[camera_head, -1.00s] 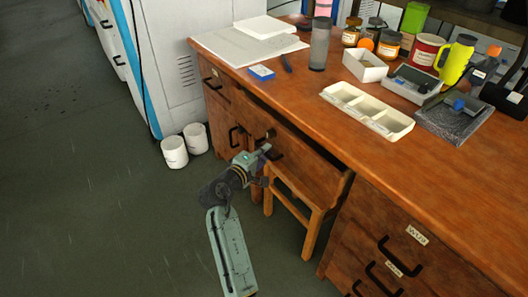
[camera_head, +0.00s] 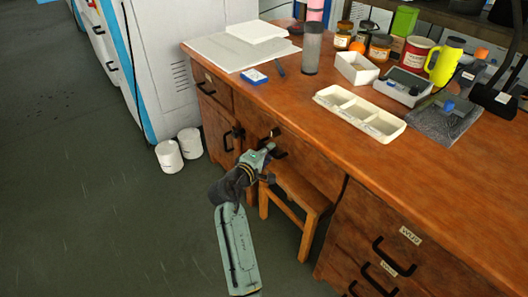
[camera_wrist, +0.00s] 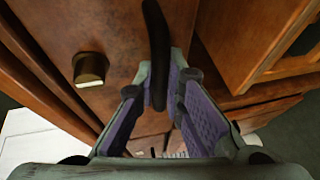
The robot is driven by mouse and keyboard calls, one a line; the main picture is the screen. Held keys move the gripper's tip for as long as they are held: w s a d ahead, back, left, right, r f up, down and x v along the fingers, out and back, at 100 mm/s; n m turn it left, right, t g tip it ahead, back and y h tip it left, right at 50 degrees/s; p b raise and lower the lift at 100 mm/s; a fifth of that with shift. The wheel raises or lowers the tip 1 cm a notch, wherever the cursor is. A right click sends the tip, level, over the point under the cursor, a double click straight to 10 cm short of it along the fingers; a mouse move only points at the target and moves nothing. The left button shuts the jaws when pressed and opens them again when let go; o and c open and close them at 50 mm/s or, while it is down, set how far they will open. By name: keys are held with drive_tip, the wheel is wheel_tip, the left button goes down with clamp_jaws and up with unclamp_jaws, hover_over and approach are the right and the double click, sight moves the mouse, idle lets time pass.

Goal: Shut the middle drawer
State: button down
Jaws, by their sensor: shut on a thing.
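The middle drawer (camera_head: 312,162) is the wide wooden front under the desk top, between the left cupboard and the right drawer stack. Its front sits close under the desk edge, with no open gap showing. My gripper (camera_head: 270,151) is at its black handle (camera_head: 281,154). In the wrist view the dark handle (camera_wrist: 157,45) runs between the two purple-padded fingers of my gripper (camera_wrist: 160,95), which are shut on it. A brass lock (camera_wrist: 90,68) stands out from the drawer front beside the handle.
A wooden stool (camera_head: 308,199) stands below the drawer. Two white pots (camera_head: 169,156) stand on the floor by the cabinet (camera_head: 165,75). The right drawers (camera_head: 365,235) have black handles. A white sectioned tray (camera_head: 360,114) lies on the desk (camera_head: 280,97). Floor at the left is clear.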

drive_tip(key=shift+w+d+r, duration=0.1)
drive_tip(key=shift+d, duration=0.05)
drive_tip(key=c, duration=1.7)
unclamp_jaws()
drive_tip(key=shift+o, duration=0.2)
drive_tip(key=v, duration=1.2)
